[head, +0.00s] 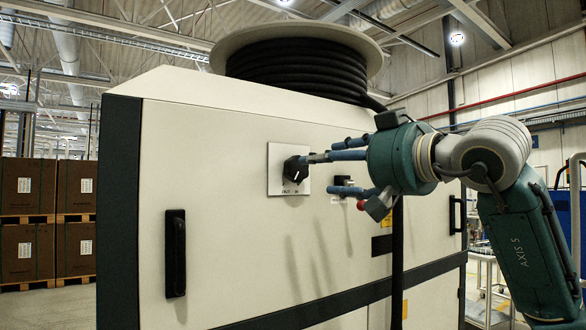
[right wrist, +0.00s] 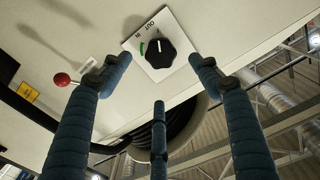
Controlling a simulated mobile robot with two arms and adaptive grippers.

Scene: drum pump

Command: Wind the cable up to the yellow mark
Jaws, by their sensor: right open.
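The black cable (head: 296,70) is wound in several turns on a pale reel (head: 232,42) on top of the cabinet. A length of cable (head: 397,265) hangs down the cabinet front. I see no yellow mark on it. A black rotary knob (head: 295,169) sits on a white plate (head: 274,180); the right wrist view shows the knob (right wrist: 160,53) with IN and OUT labels and a green mark. My left gripper is not in view.
The cream cabinet (head: 200,240) has a black handle (head: 175,253) at left. Stacked brown boxes (head: 75,188) stand far left.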

